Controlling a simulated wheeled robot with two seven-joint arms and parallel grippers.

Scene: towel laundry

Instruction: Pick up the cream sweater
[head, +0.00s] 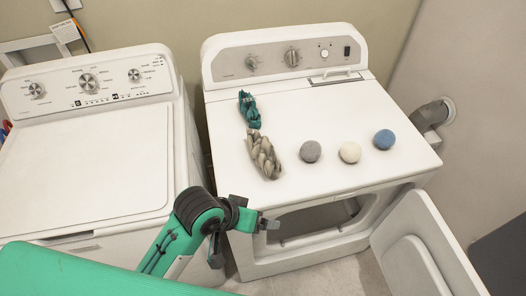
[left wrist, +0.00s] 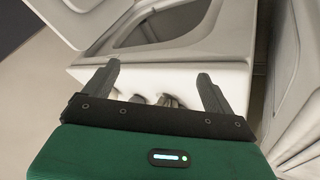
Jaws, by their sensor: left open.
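A beige, braided-looking knit bundle (head: 263,155) lies on the dryer top in the head view. It is the only cream-toned cloth in sight, and I cannot tell whether it is the sweater. A teal twisted cloth (head: 249,108) lies just behind it, close to or touching it. My left gripper (head: 243,240) is open and empty, in front of the dryer near the left side of its door opening, below the bundle and apart from it. In the left wrist view, its two fingers (left wrist: 160,82) are spread in front of the dryer's front. My right gripper is not in view.
A grey ball (head: 311,151), a cream ball (head: 350,153) and a blue ball (head: 384,139) sit on the dryer top (head: 330,105). The dryer door (head: 428,250) hangs open at the right. A closed washer (head: 85,160) stands at the left. The opening's visible interior looks empty.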

